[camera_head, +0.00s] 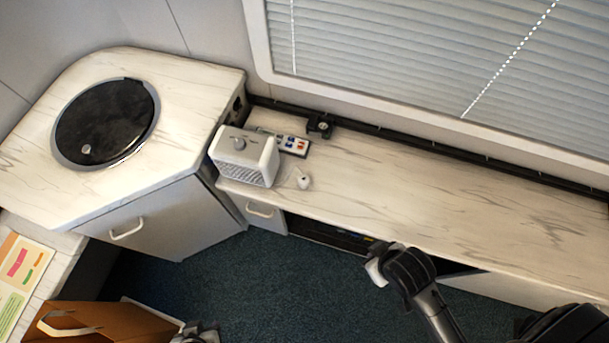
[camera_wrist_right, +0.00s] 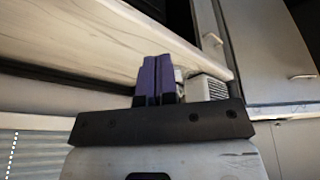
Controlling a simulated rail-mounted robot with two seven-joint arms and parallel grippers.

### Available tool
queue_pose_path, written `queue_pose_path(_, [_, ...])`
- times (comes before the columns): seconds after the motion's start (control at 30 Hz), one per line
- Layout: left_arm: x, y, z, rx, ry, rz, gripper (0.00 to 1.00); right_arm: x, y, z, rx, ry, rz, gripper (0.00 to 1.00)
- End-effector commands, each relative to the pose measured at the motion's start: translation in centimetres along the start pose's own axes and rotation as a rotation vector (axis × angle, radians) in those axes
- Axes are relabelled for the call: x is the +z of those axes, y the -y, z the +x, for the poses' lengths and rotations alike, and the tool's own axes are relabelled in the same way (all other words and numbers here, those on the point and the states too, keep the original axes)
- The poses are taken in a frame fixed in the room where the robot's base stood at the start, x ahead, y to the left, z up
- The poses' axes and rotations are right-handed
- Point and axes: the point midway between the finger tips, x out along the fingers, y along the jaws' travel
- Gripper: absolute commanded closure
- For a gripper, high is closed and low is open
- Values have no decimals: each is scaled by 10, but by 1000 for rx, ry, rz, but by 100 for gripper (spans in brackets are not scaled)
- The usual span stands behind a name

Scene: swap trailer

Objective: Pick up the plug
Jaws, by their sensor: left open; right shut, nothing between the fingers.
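A small white plug (camera_head: 304,182) lies on the long marble-patterned counter (camera_head: 430,190) near its front edge, just right of a white box-shaped heater (camera_head: 245,157). My left gripper (camera_head: 196,331) shows only in part at the bottom edge, low and well in front of the plug; it is open. My right gripper (camera_head: 374,270) is below the counter's front edge, right of and nearer than the plug. In the right wrist view its purple fingers (camera_wrist_right: 157,80) are shut together with nothing between them. The heater (camera_wrist_right: 208,88) shows beyond them; I cannot make out the plug there.
A power strip (camera_head: 293,145) with coloured switches lies behind the heater, near a small black box (camera_head: 320,127) at the wall rail. A corner cabinet (camera_head: 200,130) with a round black lid (camera_head: 106,122) stands left. An open brown drawer (camera_head: 100,322) is at lower left. The counter's right part is clear.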

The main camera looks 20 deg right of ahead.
Motion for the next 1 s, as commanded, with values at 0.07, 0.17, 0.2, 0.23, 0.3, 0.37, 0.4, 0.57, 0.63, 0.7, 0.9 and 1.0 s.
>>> queue_pose_path(0.07, [0, -1, 0, 3, 0, -4, 57, 0, 0, 0, 0, 0, 0, 100])
queue_pose_path(0.17, [0, -2, 0, 5, -1, -7, 57, 0, 0, 0, 0, 0, 0, 100])
queue_pose_path(0.2, [0, -2, 0, 6, -1, -7, 57, 0, 0, 0, 0, 0, 0, 100])
queue_pose_path(0.23, [0, -2, 0, 6, -1, -8, 57, 0, 0, 0, 0, 0, 0, 100])
queue_pose_path(0.3, [0, -2, 0, 6, -1, -7, 57, 0, 0, 0, 0, 0, 0, 100])
queue_pose_path(0.37, [0, -2, 0, 6, -1, -7, 57, 0, 0, 0, 0, 0, 0, 100])
queue_pose_path(0.4, [0, -2, 0, 5, -1, -7, 57, 0, 0, 0, 0, 0, 0, 100])
queue_pose_path(0.57, [0, -1, 0, 3, 0, -4, 57, 0, 0, 0, 0, 0, 0, 92])
queue_pose_path(0.63, [0, -1, 0, 2, 0, -2, 57, 0, 0, 0, 0, 0, 0, 86])
queue_pose_path(0.7, [0, 0, 0, 0, 0, 0, 57, 0, 0, 0, 0, 0, 0, 79])
queue_pose_path(0.9, [0, 2, 0, -5, 1, 6, 57, 0, 0, 0, 0, 0, 0, 60])
queue_pose_path(1.0, [0, 2, 0, -5, 1, 6, 57, 0, 0, 0, 0, 0, 0, 50])
